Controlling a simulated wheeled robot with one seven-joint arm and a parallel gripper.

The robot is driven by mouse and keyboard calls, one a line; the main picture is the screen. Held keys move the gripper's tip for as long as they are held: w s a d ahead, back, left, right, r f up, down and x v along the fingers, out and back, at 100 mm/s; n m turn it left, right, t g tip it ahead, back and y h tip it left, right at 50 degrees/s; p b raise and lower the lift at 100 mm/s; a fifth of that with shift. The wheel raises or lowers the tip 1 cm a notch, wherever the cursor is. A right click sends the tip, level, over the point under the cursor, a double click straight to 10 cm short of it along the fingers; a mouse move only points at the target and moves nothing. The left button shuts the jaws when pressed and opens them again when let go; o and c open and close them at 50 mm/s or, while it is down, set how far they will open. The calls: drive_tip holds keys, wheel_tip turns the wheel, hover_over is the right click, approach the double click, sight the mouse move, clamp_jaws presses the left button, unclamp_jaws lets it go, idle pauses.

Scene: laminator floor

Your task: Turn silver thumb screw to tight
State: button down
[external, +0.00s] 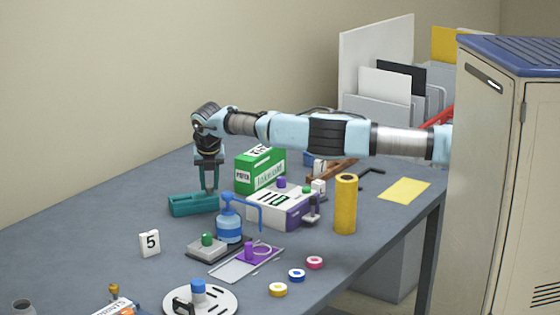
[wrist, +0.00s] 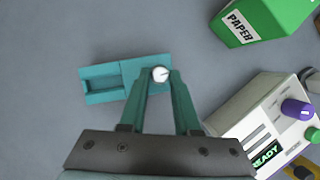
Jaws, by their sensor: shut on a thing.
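The silver thumb screw (wrist: 160,74) is a small round knob with a dark mark line, seen from above in the wrist view. It stands at the right part of a teal block (wrist: 105,84) with a rectangular recess on its left. My gripper (wrist: 159,76) is shut on the screw, one teal finger on each side of it. In the external view my gripper (external: 209,190) points straight down at the teal block (external: 190,206), and the screw is hidden between the fingers.
A green paper box (external: 260,170) and a white and purple machine (external: 280,206) stand right of my gripper. The table left of the teal block is clear.

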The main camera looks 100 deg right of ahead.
drive_tip(key=shift+m, duration=0.3)
drive_tip(key=c, duration=0.6)
unclamp_jaws()
drive_tip(key=b+v, duration=0.3)
drive_tip(key=v, duration=0.7)
drive_tip(key=shift+w+a+r+b, duration=0.1)
drive_tip(key=shift+r+b, duration=0.25)
drive_tip(key=shift+r, duration=0.05)
